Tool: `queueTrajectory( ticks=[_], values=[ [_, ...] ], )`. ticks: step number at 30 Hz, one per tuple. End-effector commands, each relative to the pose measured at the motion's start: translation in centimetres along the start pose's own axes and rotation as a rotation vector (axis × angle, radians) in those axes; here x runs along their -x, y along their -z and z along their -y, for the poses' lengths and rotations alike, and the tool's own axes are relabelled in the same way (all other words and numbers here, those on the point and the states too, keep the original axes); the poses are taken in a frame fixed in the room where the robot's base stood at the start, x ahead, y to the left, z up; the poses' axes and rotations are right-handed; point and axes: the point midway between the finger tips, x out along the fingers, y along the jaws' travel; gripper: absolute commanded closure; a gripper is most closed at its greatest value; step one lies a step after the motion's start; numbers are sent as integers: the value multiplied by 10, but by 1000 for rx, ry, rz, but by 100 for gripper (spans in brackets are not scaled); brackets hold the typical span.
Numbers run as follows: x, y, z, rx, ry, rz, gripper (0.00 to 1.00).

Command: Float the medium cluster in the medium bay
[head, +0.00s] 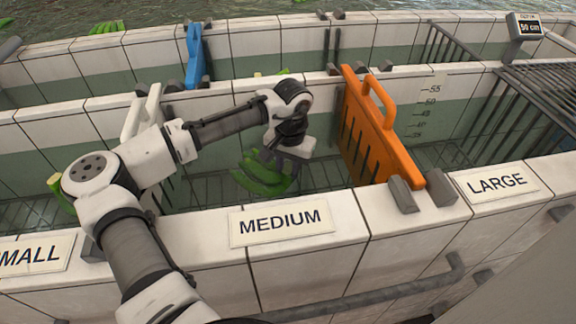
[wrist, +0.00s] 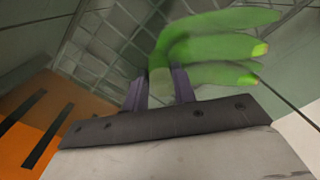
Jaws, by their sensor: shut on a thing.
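The medium bay (head: 320,178) is the tiled compartment behind the MEDIUM label (head: 279,222), with a wire rack low inside it. My gripper (head: 276,156) reaches down into this bay and is shut on a green banana cluster (head: 262,178). In the wrist view the purple fingers (wrist: 160,88) close on the stem end of the cluster (wrist: 215,50), and its fingers point to the right. The cluster hangs low inside the bay walls. I cannot tell whether it touches the rack or any water.
An orange slotted divider (head: 375,125) with a handle stands at the bay's right side; a white one (head: 142,115) stands at its left, partly behind my arm. The LARGE bay at right has a dark bar rack (head: 545,85). More green bananas (head: 55,185) show at far left.

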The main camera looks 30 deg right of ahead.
Motion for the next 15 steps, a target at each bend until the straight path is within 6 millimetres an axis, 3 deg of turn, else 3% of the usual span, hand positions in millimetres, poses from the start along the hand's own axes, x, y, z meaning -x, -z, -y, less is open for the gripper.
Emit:
queueTrajectory(
  ticks=[15],
  values=[
    [-4,0,0,0,0,0,100]
  ],
)
